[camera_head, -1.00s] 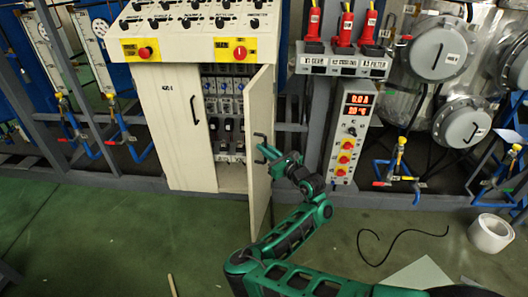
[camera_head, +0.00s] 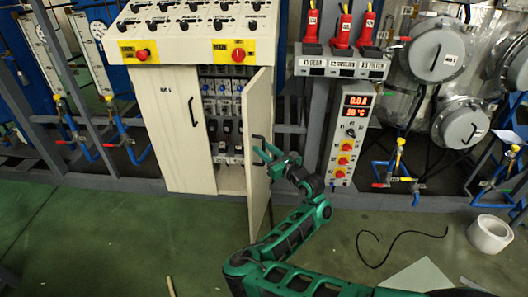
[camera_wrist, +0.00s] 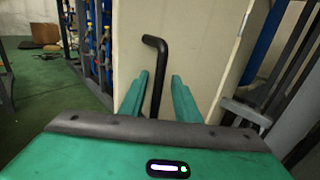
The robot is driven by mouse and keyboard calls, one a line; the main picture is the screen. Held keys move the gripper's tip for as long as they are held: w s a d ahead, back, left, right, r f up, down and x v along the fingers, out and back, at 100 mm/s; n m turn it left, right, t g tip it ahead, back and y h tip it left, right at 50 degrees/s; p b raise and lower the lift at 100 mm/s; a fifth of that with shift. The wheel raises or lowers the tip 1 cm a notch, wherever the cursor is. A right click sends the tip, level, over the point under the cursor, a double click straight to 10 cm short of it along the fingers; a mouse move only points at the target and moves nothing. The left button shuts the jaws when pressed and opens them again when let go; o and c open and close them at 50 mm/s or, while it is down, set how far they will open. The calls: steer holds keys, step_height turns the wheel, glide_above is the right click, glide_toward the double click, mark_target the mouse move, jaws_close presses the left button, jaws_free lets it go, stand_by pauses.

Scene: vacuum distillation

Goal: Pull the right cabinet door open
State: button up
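The right cabinet door (camera_head: 259,180) is cream-coloured and stands well open, swung out toward me, with shelves of electrical parts (camera_head: 225,110) showing behind it. Its black bar handle (camera_head: 258,141) is on the outer face. It also shows in the wrist view (camera_wrist: 156,80), where the door face (camera_wrist: 200,50) fills the middle. My gripper (camera_head: 264,153) is at the handle. In the wrist view my gripper (camera_wrist: 155,80) has its two green fingers apart, one on each side of the handle, with visible gaps. The left cabinet door (camera_head: 175,130) is closed.
A control box with a red display (camera_head: 348,135) stands just right of the open door. Blue pipes and valves (camera_head: 398,170) lie farther right. A white roll (camera_head: 490,234) and a black cable (camera_head: 385,245) lie on the green floor.

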mark_target(264, 142)
steer(key=r, duration=0.4)
steer(key=shift+a, duration=0.25)
steer(key=s+a+r, duration=0.6)
steer(key=s+a, duration=0.1)
steer(key=s, duration=0.1)
steer(key=shift+a+r, duration=0.2)
steer(key=shift+a, duration=0.2)
